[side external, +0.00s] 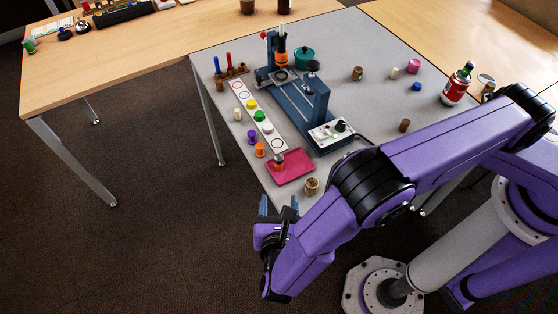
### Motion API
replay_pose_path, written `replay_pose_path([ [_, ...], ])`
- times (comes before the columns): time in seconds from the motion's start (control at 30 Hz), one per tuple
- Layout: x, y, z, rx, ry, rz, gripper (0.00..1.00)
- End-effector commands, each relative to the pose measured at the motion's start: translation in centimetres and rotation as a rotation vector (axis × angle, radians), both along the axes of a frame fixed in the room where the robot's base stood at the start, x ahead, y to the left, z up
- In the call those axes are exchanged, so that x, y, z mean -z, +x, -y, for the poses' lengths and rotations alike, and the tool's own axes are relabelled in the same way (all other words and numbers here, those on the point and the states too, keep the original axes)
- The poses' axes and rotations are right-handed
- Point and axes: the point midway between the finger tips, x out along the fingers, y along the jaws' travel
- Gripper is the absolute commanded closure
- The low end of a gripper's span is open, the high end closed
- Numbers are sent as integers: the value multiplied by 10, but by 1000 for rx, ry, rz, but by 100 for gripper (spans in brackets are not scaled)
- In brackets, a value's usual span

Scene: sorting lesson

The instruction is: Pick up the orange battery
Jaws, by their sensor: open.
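A small orange and grey upright cylinder (279,161) stands on the pink tray (300,167) near the grey table's front left edge; it may be the orange battery, but it is too small to tell. An orange spool-like piece (260,150) stands just left of the tray. My gripper (278,206) is open, with its two fingers apart and pointing up in the picture, beyond the table's front edge. It is below the tray in the picture, apart from both orange pieces. Nothing shows between its fingers.
A white strip (269,131) with coloured pieces lies left of a blue-grey press (309,98). A purple spool (252,137) and a brown jar (312,186) flank the tray. A red-labelled bottle (458,83) stands at right.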

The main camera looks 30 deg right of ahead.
Motion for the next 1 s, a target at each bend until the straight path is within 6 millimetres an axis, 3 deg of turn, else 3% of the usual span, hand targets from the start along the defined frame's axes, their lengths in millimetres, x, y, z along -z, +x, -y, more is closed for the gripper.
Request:
replay_pose_path([
  [0.17,8,9,4,-10,-11,4,43],
  [0.7,44,87,47,-8,-9,3,43],
  [1.0,49,105,56,-8,-8,2,43],
])
